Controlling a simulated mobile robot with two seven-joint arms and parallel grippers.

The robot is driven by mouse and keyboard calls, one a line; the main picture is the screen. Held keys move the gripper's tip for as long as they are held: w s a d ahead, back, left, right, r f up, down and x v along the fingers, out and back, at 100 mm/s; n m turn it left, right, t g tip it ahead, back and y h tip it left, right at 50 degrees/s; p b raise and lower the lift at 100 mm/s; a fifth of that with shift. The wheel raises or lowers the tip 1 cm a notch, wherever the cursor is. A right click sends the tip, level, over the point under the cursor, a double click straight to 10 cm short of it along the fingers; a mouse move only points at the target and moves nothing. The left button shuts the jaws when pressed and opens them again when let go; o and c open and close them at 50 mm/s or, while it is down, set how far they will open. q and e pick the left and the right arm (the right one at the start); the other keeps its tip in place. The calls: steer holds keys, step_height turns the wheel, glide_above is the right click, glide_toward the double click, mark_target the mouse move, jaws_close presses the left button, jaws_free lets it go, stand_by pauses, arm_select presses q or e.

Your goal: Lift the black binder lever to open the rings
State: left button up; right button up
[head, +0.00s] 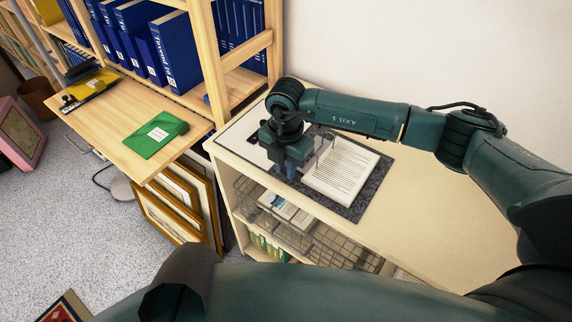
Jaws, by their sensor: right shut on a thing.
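My right gripper (289,176) points down at the left edge of the pages, over the binder's ring area. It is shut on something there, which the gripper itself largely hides. The black lever cannot be made out, and I cannot tell whether the rings are open or closed. My left gripper is not in view.
The cabinet top (440,215) is clear to the right. A wooden shelf with blue binders (175,50) stands behind on the left. A wooden desk (110,125) holds a green folder (155,135) and a yellow clipboard (88,88). Framed prints (180,200) lean below it.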

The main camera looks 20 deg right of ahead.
jaws_close()
